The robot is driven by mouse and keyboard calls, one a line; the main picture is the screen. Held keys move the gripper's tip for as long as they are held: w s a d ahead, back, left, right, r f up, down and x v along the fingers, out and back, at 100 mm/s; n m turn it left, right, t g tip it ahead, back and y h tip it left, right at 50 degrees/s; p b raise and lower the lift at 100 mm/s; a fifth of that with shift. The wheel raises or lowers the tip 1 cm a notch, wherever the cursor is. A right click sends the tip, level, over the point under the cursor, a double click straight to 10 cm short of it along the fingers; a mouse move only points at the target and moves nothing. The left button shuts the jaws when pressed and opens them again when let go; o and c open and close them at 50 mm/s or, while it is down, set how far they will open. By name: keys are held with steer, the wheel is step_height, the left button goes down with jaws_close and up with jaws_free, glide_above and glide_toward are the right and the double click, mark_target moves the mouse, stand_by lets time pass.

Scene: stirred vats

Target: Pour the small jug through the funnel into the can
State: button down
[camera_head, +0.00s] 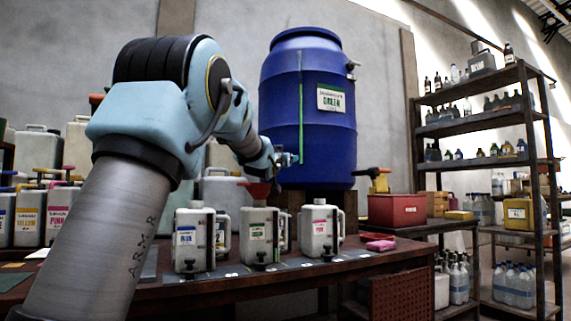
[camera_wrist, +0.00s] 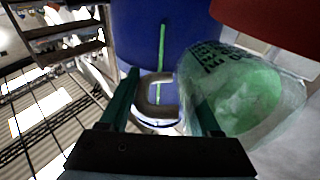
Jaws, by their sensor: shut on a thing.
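The small jug (camera_wrist: 262,100) is translucent, with green liquid inside and dark lettering, in the wrist view. My gripper (camera_wrist: 158,92) is shut on its grey handle (camera_wrist: 145,108), which lies between the two dark green fingers. In the head view my gripper (camera_head: 287,160) is in front of the blue drum, above and right of the funnel; I cannot make out the jug there. The red funnel (camera_head: 258,190) sits on the middle white can (camera_head: 252,222), which has a green label. A blurred red shape, likely the funnel (camera_wrist: 275,22), is close beside the jug in the wrist view.
White cans with blue (camera_head: 193,255) and pink (camera_head: 320,240) labels flank the middle can on the table (camera_head: 215,290). The large blue drum (camera_head: 285,115) stands behind. More cans stand left. A red box (camera_head: 397,211) and a bottle-filled shelf (camera_head: 475,128) are right.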

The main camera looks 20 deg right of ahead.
steer(key=shift+s+a+r+t+h+b, duration=0.3)
steer(key=shift+s+t+h+b, duration=0.25)
steer(key=shift+b, duration=1.65)
steer(key=shift+s+a+r+t+h+b, duration=0.3)
steer(key=shift+t+b, duration=0.45)
steer(key=shift+b, duration=1.45)
